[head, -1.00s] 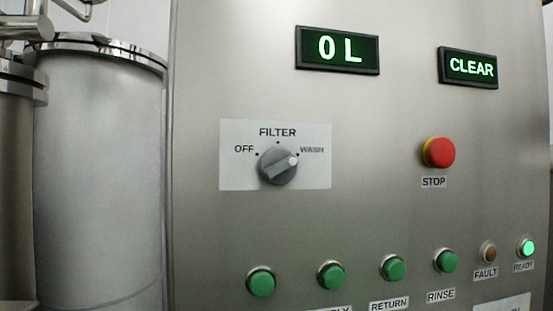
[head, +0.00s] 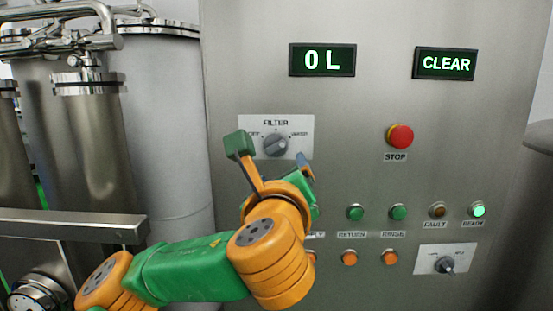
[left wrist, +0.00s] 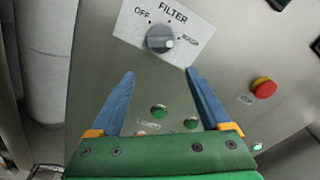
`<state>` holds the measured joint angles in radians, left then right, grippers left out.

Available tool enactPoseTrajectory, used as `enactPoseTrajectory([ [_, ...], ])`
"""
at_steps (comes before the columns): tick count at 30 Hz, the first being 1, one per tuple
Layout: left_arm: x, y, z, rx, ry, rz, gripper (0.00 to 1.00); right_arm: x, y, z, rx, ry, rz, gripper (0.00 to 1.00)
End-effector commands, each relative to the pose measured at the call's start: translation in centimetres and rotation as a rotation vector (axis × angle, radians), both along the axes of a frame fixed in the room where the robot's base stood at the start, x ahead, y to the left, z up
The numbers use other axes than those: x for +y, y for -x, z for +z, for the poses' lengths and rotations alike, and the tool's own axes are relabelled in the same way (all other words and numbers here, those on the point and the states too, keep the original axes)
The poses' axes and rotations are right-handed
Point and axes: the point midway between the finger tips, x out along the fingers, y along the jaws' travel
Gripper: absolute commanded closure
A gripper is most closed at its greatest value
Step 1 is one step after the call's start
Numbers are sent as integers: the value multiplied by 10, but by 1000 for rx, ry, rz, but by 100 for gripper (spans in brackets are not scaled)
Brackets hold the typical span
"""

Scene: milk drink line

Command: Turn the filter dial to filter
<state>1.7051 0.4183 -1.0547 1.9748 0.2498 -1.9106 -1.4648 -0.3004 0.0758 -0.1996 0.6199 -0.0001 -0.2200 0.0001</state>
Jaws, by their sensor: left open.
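The filter dial (head: 276,145) is a round grey knob on a white label plate marked OFF, FILTER and WASH. Its light pointer mark is on the right side, toward WASH; it also shows in the left wrist view (left wrist: 160,39). My left gripper (head: 272,160) is in front of the panel, just below the dial. In the left wrist view, its two blue fingers (left wrist: 160,73) are spread apart and empty, with the dial beyond the gap between their tips. It does not touch the dial there. My right gripper is not in view.
A red stop button (head: 400,136) is right of the dial. Green buttons (head: 355,212) and orange buttons (head: 349,257) sit below, some hidden by my left arm. A second dial (head: 446,264) is at lower right. Steel tanks and pipes (head: 160,110) stand at left. Displays read 0 L and CLEAR.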

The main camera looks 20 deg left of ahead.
Motion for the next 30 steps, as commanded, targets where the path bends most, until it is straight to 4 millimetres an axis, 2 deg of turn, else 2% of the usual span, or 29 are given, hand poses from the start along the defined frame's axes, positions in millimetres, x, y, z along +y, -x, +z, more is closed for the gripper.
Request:
enactPoseTrajectory([
  [1, 3, 5, 13, -20, -37, 17, 19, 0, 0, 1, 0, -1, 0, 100],
  [5, 10, -3, 26, -27, -72, 36, 19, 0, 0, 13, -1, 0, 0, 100],
  [9, 19, -32, 28, -25, -70, 36, 19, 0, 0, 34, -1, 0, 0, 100],
  [13, 23, -52, 26, -28, -70, 32, 19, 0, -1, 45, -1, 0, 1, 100],
  [16, 25, -59, 23, -30, -67, 30, 19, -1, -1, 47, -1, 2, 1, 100],
  [22, 25, -61, 21, -32, -66, 29, 19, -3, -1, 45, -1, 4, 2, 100],
  [23, 25, -60, 21, -31, -66, 29, 22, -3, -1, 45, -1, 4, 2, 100],
  [30, 25, -60, 21, -31, -66, 29, 86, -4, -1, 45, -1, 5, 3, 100],
])
